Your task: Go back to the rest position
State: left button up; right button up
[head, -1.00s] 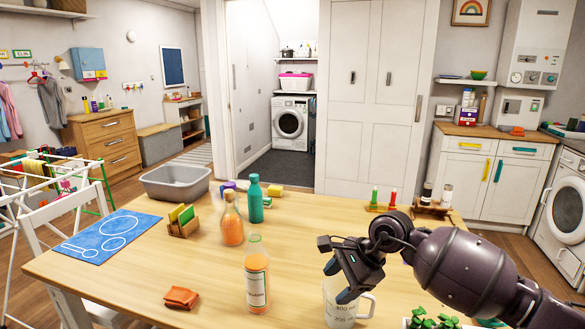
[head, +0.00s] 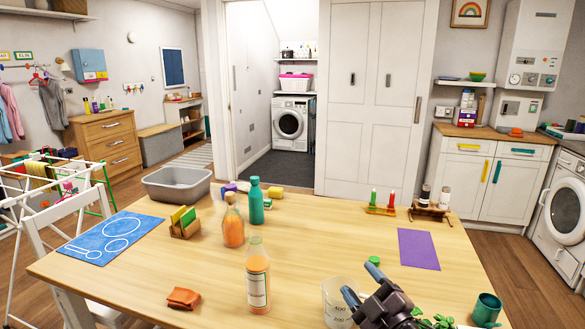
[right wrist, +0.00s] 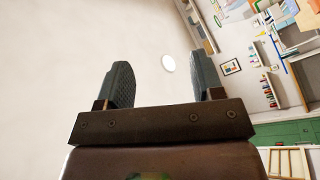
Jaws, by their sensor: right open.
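My right gripper (head: 362,283) is low in the head view, over the table's near right side, with its fingers pointing up. It is open. The right wrist view shows its two grey fingers (right wrist: 160,82) apart, with only pale wall or ceiling between and beyond them. The white measuring jug (head: 335,290) stands just left of the gripper and is partly hidden by it in the head view. I cannot tell whether they touch. My left gripper is not in view.
The wooden table (head: 330,230) holds an orange bottle (head: 257,280), a carafe (head: 233,222), a teal bottle (head: 256,203), an orange cloth (head: 184,298), a purple mat (head: 418,249), a teal mug (head: 487,309) and a green plant (head: 437,322). The table's middle is clear.

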jog(key=s+d+f+m+g+h, duration=0.2)
jog(key=s+d+f+m+h, duration=0.1)
jog(key=s+d+f+m, duration=0.25)
jog(key=s+d+f+m+g+h, duration=0.1)
jog(key=s+d+f+m+h, duration=0.2)
jog(key=s+f+m, duration=0.4)
jog(key=s+d+f+g+h+p, duration=0.1)
jog(key=s+d+f+g, duration=0.1)
jog(key=s+f, duration=0.4)
jog(key=s+d+f+m+g+h, duration=0.1)
jog(key=s+d+f+g, duration=0.1)
jog(key=s+f, duration=0.4)
jog(key=s+d, duration=0.1)
jog(key=s, duration=0.4)
jog(key=shift+s+h+p, duration=0.35)
jog(key=shift+s+h, duration=0.05)
